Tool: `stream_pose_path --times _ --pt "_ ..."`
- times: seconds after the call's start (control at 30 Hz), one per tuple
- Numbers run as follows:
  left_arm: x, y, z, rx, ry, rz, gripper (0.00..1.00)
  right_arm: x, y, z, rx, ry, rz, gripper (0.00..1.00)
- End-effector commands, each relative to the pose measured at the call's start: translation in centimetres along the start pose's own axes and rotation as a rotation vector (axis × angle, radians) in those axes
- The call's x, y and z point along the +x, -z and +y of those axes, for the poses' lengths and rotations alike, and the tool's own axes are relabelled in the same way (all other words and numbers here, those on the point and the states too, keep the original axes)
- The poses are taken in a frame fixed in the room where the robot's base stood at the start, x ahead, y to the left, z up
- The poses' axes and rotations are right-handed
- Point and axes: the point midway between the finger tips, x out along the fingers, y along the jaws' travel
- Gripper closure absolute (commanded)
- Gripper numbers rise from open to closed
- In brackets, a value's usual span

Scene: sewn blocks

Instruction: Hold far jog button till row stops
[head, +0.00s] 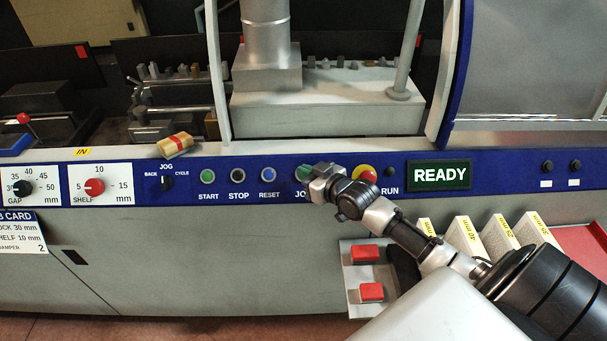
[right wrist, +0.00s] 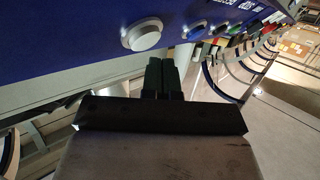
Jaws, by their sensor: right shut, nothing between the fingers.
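The blue control panel (head: 240,190) carries a row of buttons. In the right wrist view a pale round button (right wrist: 145,35), apparently the same one, stands out from the blue panel. My right gripper's fingers (right wrist: 162,72) are shut and empty, just below and to the right of that button in the picture. I cannot tell whether they touch the panel. The display (head: 440,175) reads READY. My left gripper is not in view.
START (head: 208,176), STOP (head: 237,176) and RESET (head: 268,175) buttons lie left of JOG. A red-and-yellow button (head: 364,175) lies close on the right. A small block (head: 175,145) rests on the ledge. Red pads (head: 365,254) and several pale blocks (head: 465,236) stand below the panel.

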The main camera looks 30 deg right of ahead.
Motion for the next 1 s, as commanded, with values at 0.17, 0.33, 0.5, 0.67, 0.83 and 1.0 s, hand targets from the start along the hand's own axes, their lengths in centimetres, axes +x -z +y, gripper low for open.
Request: stream_pose_path --times 0.17,0.33,0.5,0.67,0.83,1.0 --pt "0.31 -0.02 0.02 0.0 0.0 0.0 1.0 0.32 -0.21 0.23 0.0 0.0 0.0 1.0" --pt "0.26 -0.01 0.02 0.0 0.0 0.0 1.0 0.3 -0.19 0.21 0.0 0.0 0.0 1.0" --pt "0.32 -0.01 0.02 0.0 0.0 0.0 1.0 0.34 -0.25 0.23 0.0 0.0 0.0 1.0" --pt "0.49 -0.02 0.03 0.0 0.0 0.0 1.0 0.47 -0.36 0.31 0.0 0.0 0.0 1.0" --pt "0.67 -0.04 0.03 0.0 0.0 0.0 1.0 0.61 -0.48 0.41 0.001 0.0 0.0 1.0" --pt "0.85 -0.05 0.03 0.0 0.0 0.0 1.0 0.75 -0.61 0.5 0.001 0.0 0.0 1.0"
